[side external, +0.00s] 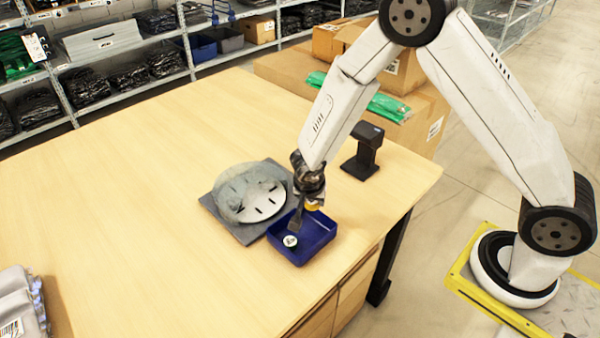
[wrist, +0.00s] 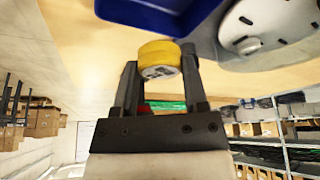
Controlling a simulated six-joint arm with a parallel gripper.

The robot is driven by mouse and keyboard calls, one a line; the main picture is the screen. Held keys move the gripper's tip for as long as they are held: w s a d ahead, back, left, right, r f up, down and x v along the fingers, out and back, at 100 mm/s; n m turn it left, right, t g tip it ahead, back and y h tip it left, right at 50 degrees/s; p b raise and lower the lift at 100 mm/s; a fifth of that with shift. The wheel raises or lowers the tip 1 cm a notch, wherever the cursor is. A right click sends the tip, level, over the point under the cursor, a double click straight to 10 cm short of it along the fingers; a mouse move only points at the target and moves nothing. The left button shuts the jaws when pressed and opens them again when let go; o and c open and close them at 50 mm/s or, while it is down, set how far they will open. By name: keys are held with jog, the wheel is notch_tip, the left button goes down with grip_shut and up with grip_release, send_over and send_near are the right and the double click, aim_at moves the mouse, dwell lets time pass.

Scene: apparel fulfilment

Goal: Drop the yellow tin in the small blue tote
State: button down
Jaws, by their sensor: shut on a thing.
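The yellow tin (wrist: 158,52) is held between the two dark fingers of my gripper (wrist: 160,64), its pale marked end facing the wrist camera. In the side view the tin (side external: 312,206) shows as a small yellow patch at my gripper (side external: 306,203), partly hidden by a finger. The small blue tote (side external: 318,238) sits near the table's edge, and the tin is above it, apart from its floor. A small round white-topped item (side external: 290,241) shows in the tote. The tote (wrist: 150,14) also shows at the top of the wrist view.
A dark grey square base with a round, pale, slotted plate (side external: 262,203) stands beside the tote, under a clear dome. A black stand-like device (side external: 364,152) is behind. Grey wrapped packs (side external: 18,305) lie at the front left. The table's left and middle are clear.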

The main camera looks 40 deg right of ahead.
aim_at(311, 209)
jog(key=shift+f, duration=0.1)
jog(key=shift+f, duration=2.1)
jog(key=shift+c, duration=0.2)
grip_release()
jog(key=shift+r, duration=0.1)
jog(key=shift+v, duration=3.8)
jog(key=shift+d+r, duration=0.1)
